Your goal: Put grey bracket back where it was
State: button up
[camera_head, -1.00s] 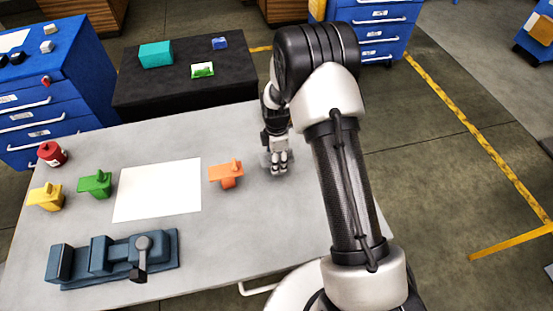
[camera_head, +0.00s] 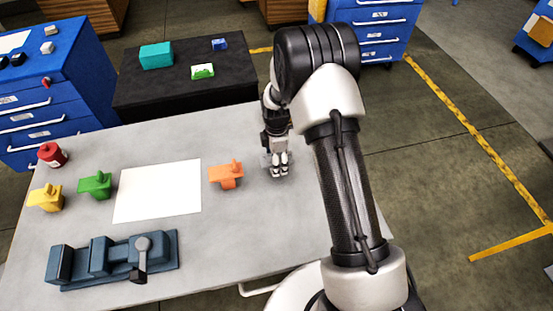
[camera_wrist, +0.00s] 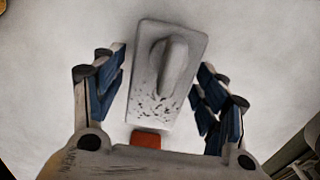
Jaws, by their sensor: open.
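The grey bracket (camera_wrist: 166,72) is between the open fingers of my gripper (camera_wrist: 162,92) in the wrist view, with a visible gap on each side. It has a flat plate with a raised rounded rib and dark speckles. In the head view my gripper (camera_head: 279,170) points down at the table right of the orange bracket (camera_head: 226,175). The grey bracket is mostly hidden there; a bit of grey (camera_head: 266,161) shows beside the fingers. A piece of orange (camera_wrist: 146,139) shows at the bottom of the wrist view.
A white sheet (camera_head: 158,190) lies mid-table (camera_head: 215,248). Left of it are a green bracket (camera_head: 96,185), a yellow bracket (camera_head: 46,198) and a red container (camera_head: 52,155). A blue-grey vise (camera_head: 113,261) sits at the front. A black table (camera_head: 185,84) stands behind.

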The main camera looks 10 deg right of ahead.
jog(key=s+r+m+t+p, duration=0.1)
jog(key=s+r+m, duration=0.1)
jog(key=r, duration=0.9)
jog(key=s+r+m+p, duration=0.2)
jog(key=r, duration=1)
jog(key=s+r+m+t, duration=0.2)
jog(key=s+r+m, duration=0.6)
jog(key=s+r, duration=0.6)
jog(key=s+m+t, duration=0.1)
jog(key=s+m, duration=0.5)
jog(key=s, duration=0.6)
jog(key=shift+f+t, duration=0.3)
jog(key=shift+f+b, duration=0.4)
jog(key=shift+b, duration=0.25)
